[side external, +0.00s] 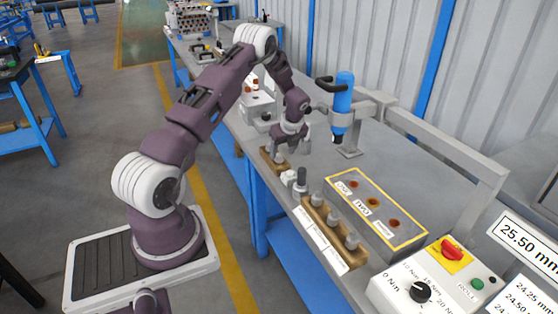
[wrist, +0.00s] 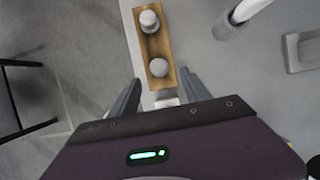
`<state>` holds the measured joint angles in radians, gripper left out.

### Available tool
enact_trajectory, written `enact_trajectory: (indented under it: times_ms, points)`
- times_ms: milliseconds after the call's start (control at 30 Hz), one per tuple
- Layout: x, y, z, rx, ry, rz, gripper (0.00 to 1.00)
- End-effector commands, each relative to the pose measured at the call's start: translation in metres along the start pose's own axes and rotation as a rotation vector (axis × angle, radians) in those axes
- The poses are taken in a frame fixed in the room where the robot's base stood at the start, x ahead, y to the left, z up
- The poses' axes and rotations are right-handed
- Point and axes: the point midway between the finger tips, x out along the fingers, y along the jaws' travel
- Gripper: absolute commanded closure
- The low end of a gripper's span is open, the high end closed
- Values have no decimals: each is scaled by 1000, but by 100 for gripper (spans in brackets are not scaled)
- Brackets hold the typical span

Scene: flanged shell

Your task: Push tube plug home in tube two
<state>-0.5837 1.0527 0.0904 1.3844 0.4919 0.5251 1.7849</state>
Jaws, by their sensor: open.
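My gripper (side external: 292,146) is open and points down over a small wooden block (side external: 268,163) near the table's front edge. In the wrist view, the wooden block (wrist: 155,46) carries two grey round-topped pieces. The nearer grey piece (wrist: 158,68) lies just ahead of the gap between my open fingers (wrist: 160,92), and the farther one (wrist: 149,20) is beyond them. Nothing shows gripped. I cannot tell which grey piece is the tube plug, or which holder is tube two. In the side view my fingers partly hide the block.
A longer wooden rack (side external: 322,228) with several grey pieces and white labels stands nearer the camera. Beside it is a yellow-edged panel (side external: 400,238) with three labelled holes. A blue tool (side external: 342,100) hangs on a stand behind. A control box (side external: 420,295) sits front right.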

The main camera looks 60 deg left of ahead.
Motion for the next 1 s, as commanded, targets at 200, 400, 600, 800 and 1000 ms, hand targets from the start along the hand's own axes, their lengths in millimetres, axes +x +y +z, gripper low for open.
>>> enact_trajectory:
  times_ms: [200, 400, 600, 800, 1000]
  points:
    - [32, 0, 12, 0, 1, 2, 45]
    - [35, 0, 12, -1, 0, -1, 45]
    - [35, 0, 12, -1, 0, 0, 72]
    - [35, 0, 12, -1, 0, 0, 100]
    - [34, 0, 12, -1, 0, -1, 100]
